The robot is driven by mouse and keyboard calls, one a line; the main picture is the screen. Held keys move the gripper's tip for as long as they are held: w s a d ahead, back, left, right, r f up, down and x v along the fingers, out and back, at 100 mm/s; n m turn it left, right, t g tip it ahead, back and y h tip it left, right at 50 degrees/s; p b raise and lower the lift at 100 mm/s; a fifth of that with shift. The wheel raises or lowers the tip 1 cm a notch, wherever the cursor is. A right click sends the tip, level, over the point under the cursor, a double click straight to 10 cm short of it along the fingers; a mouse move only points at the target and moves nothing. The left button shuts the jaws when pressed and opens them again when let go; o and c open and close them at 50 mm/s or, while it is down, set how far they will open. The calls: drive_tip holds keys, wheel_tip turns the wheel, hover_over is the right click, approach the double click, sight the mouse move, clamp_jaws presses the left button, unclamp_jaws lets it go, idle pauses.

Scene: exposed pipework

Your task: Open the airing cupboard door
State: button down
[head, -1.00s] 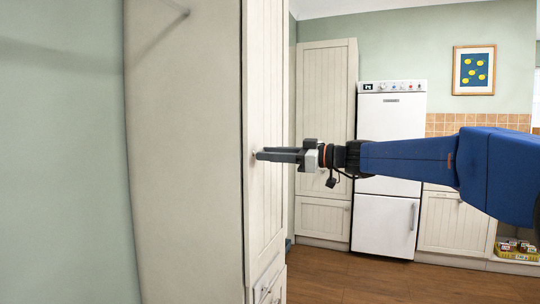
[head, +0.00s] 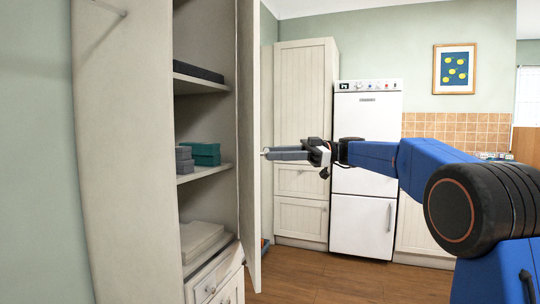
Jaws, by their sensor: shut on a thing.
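The airing cupboard (head: 120,150) stands at the left in the head view. Its door (head: 250,205) is swung partly open and seen nearly edge-on, so shelves inside show. My gripper (head: 268,153) is shut on the small door knob (head: 264,152) on the door's outer face. The knob is mostly hidden between the fingertips. My arm reaches in from the right.
Inside the cupboard are teal boxes (head: 206,154), grey boxes (head: 184,160) and folded cloths (head: 200,240). Drawers (head: 215,283) sit below. A tall cabinet (head: 303,110) and a white fridge (head: 365,150) stand behind. Wooden floor (head: 325,275) is clear in front.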

drive_tip(key=shift+w+d+n+g, duration=0.25)
drive_tip(key=shift+w+d+g, duration=0.15)
drive_tip(key=shift+d, duration=0.3)
drive_tip(key=shift+w+d+n+g, duration=0.25)
drive_tip(key=shift+d+g, duration=0.15)
drive_tip(key=shift+d, duration=0.3)
drive_tip(key=c, duration=1.4)
unclamp_jaws()
drive_tip(key=v, duration=0.7)
drive_tip(key=shift+d, duration=0.2)
drive_tip(key=shift+w+r, duration=0.15)
drive_tip(key=shift+c, duration=0.6)
